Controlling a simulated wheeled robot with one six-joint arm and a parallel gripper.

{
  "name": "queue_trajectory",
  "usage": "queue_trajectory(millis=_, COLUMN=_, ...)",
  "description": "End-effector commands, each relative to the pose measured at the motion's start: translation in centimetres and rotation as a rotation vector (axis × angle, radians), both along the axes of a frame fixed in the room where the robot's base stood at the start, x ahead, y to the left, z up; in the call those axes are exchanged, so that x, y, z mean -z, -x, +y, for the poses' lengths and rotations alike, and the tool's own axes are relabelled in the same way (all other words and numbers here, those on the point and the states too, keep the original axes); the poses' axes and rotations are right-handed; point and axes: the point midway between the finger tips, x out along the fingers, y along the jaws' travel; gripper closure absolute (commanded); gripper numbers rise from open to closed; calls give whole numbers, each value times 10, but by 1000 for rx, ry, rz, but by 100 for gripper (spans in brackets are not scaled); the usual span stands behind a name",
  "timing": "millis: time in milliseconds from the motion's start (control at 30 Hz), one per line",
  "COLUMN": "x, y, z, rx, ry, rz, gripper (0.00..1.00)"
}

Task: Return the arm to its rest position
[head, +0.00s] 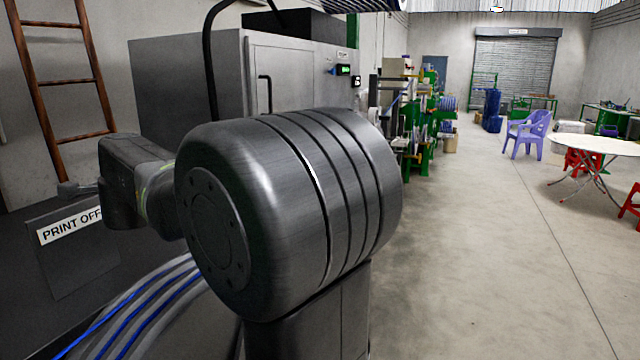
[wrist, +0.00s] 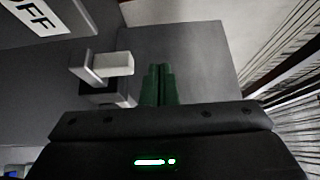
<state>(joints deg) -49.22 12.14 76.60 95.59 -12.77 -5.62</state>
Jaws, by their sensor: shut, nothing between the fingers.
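My gripper (wrist: 158,85) shows in the wrist view as two dark green fingers lying side by side, shut with nothing between them. In the head view my arm fills the middle, and its far end reaches left towards a dark panel; the fingers cannot be made out clearly there. A pale grey block-like lever (wrist: 113,64) is just left of the fingers in the wrist view, apart from them. The PRINT OFF label (head: 70,225) is on the dark panel below the arm's end, and part of it shows in the wrist view (wrist: 36,14).
Blue and grey cable strands (head: 140,312) curve below the arm. A grey metal cabinet (head: 300,75) stands close behind it, and a wooden ladder (head: 45,95) leans at the left wall. The floor (head: 470,260) to the right is clear up to a white table (head: 590,145) and purple chair (head: 527,132).

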Motion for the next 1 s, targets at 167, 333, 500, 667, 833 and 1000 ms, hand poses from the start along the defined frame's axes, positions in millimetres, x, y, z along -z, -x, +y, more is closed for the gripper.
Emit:
queue_trajectory(millis=167, x=11, y=0, z=2, rx=-1, ry=1, rz=1, gripper=100)
queue_trajectory(millis=333, x=28, y=-1, z=5, rx=-3, ry=1, rz=0, gripper=100)
queue_trajectory(millis=500, x=45, y=-2, z=8, rx=-5, ry=1, rz=-1, gripper=100)
queue_trajectory(millis=667, x=55, y=-2, z=10, rx=-7, ry=2, rz=0, gripper=100)
queue_trajectory(millis=833, x=56, y=-2, z=11, rx=-7, ry=2, rz=1, gripper=100)
queue_trajectory(millis=1000, x=57, y=-2, z=11, rx=-7, ry=3, rz=1, gripper=100)
